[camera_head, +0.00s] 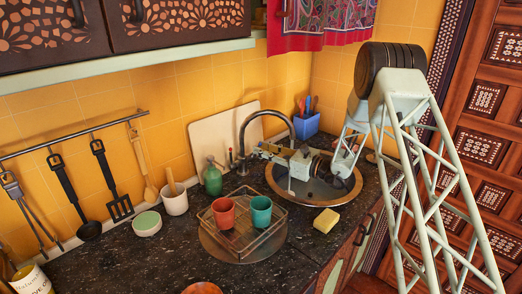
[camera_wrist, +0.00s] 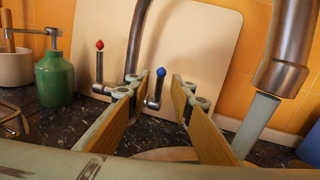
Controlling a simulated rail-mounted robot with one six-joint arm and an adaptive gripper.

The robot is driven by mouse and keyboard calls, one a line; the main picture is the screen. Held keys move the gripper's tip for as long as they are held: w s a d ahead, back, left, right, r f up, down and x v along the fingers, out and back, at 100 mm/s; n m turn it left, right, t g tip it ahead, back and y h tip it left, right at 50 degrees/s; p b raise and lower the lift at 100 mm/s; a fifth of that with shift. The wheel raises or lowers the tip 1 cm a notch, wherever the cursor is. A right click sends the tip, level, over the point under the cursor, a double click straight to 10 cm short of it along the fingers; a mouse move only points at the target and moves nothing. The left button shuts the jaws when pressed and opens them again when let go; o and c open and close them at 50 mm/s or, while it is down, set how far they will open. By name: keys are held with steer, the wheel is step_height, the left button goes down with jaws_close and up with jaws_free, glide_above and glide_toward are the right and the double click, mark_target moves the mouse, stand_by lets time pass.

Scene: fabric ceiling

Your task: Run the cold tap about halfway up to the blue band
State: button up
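The cold tap's lever with a blue knob (camera_wrist: 161,72) stands in the wrist view, in front of a pale board. My gripper (camera_wrist: 162,96) is open, its two fingers on either side of this lever in the picture. I see no contact, and the depth between them is unclear. A lever with a red knob (camera_wrist: 99,45) stands to the left, outside the fingers. The metal spout (camera_wrist: 287,50) is at the right, with a pale column (camera_wrist: 256,122) below its mouth that looks like water. In the head view my gripper (camera_head: 264,151) is by the tap spout (camera_head: 262,113), above the sink. I cannot make out a blue band.
The round sink (camera_head: 343,190) is partly hidden by my arm. A green bottle (camera_head: 213,178) stands left of the tap. A wire rack (camera_head: 262,236) holds a red cup (camera_head: 223,213) and a teal cup (camera_head: 261,211). A yellow sponge (camera_head: 326,220) lies in front of the sink.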

steer(key=shift+w+a, duration=0.15)
steer(key=shift+a, duration=0.15)
steer(key=shift+c, duration=0.7)
jaws_close()
